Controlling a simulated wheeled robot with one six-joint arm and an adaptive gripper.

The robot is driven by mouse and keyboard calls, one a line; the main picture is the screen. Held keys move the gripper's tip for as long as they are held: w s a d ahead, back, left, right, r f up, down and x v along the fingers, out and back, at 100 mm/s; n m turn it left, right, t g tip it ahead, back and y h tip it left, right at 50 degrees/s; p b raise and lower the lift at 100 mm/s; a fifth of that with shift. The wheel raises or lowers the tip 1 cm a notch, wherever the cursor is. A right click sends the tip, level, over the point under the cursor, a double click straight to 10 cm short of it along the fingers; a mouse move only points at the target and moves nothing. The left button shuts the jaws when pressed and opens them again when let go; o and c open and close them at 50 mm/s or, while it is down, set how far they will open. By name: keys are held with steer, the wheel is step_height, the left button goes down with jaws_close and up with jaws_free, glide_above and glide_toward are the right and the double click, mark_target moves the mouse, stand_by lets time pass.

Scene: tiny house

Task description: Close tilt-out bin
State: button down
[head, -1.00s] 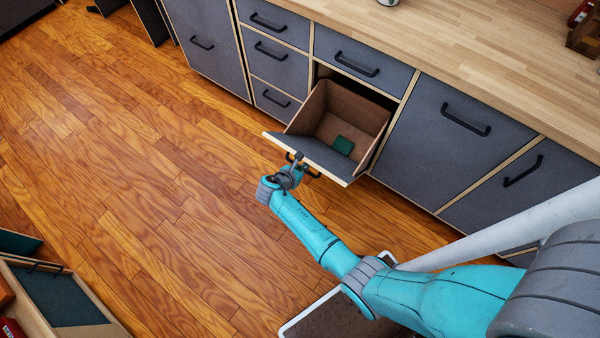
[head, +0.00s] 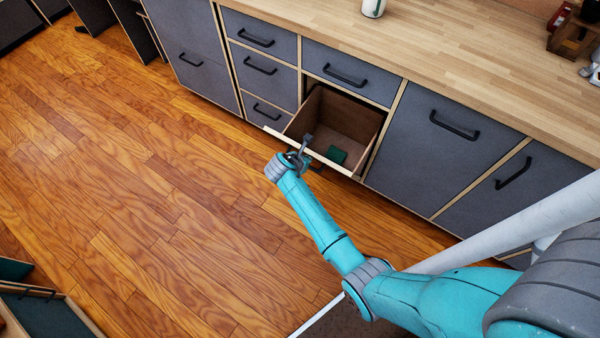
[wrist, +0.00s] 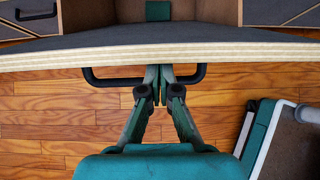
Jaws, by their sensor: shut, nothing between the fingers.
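The tilt-out bin (head: 349,112) is a brown box with a grey front panel, tilted partly out of the cabinet below a drawer. A small green item (head: 337,155) lies inside it. In the wrist view the bin's pale plywood front edge (wrist: 60,58) crosses the picture, with its black handle (wrist: 110,80) below. My gripper (head: 305,143) is at the outer side of the bin's front. It is shut and empty, with its fingertips at the edge near the right part of the handle in the wrist view; I cannot tell whether they touch.
A closed drawer (head: 345,75) is above the bin and a large closed cabinet front (head: 450,150) is to its right. A wooden counter (head: 440,50) runs above. The wooden floor (head: 150,200) is clear; an open drawer unit (head: 45,310) stands at lower left.

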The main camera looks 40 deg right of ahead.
steer(key=w+d+r+y, duration=0.1)
steer(key=w+d+r, duration=0.2)
steer(key=d, duration=0.7)
steer(key=w+d+r+g+y, duration=0.1)
steer(key=w+d+r, duration=0.3)
steer(key=d, duration=0.5)
steer(key=shift+d+r+y, duration=0.25)
steer(key=shift+d+y, duration=0.1)
steer(key=shift+y, duration=0.05)
steer(key=shift+w, duration=0.1)
